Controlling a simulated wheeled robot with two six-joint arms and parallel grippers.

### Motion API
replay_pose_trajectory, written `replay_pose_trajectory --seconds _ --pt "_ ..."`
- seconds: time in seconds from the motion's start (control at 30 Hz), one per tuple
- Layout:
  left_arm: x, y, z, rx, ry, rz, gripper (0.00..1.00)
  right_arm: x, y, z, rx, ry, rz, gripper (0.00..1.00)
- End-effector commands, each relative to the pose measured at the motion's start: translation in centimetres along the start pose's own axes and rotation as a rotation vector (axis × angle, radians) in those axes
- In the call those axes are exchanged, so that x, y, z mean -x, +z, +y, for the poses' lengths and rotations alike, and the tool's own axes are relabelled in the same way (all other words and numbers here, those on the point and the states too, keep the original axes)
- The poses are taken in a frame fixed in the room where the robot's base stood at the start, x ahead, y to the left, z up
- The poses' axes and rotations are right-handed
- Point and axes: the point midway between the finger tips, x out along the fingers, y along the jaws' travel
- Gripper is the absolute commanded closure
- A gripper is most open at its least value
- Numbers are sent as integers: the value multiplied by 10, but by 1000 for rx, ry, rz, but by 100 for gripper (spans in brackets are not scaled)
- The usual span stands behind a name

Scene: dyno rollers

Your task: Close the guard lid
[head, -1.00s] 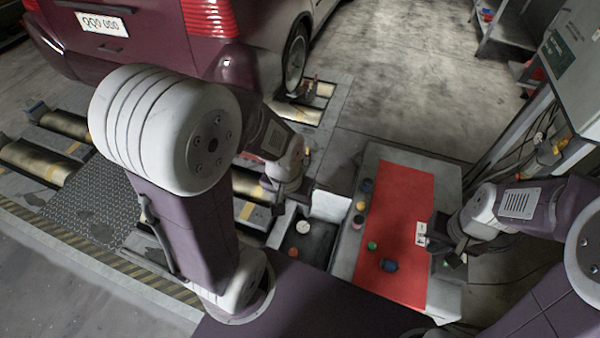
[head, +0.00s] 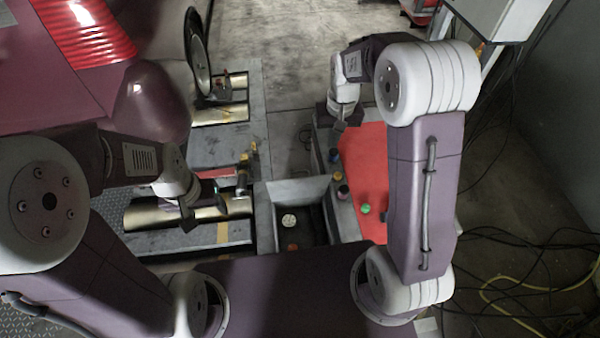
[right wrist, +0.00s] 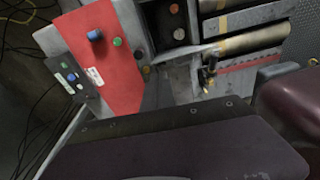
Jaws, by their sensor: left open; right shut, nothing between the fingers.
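A grey box with a dark open compartment (head: 303,232) sits in the middle of the head view, with a pale disc and a reddish disc inside. A plain grey panel (head: 298,190) stands along its far side; I cannot tell whether this is the guard lid. The open compartment also shows at the top of the right wrist view (right wrist: 178,22). My left gripper (head: 205,204) is open and empty, left of the box above a roller. My right gripper (head: 338,124) is shut and empty near the far end of the red-topped console, apart from the box.
The red-topped console (head: 366,170) right of the box carries several coloured buttons and a blue knob (right wrist: 95,35). Gold rollers (head: 150,214) lie at left. The maroon car (head: 90,85) fills the upper left. Cables (head: 520,270) lie on the floor at right.

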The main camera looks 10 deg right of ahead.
Motion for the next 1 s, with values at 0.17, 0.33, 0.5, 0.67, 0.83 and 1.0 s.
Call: replay_pose_trajectory --seconds 0.17,0.33,0.5,0.67,0.83,1.0 --pt "-27 3 -1 1 0 0 36 -46 -41 -12 5 5 -35 100" --pt "-63 7 -1 1 0 0 36 -131 -72 -31 24 19 -106 100" --pt "-79 8 -2 0 0 0 36 -190 -73 -42 43 32 -171 100" --pt "-78 8 -2 0 0 0 36 -197 -72 -43 47 34 -185 100" --pt "-80 8 -2 0 0 0 36 -209 -70 -43 46 34 -186 100" --pt "-86 9 -2 0 0 0 36 -245 -64 -41 46 35 -192 100"
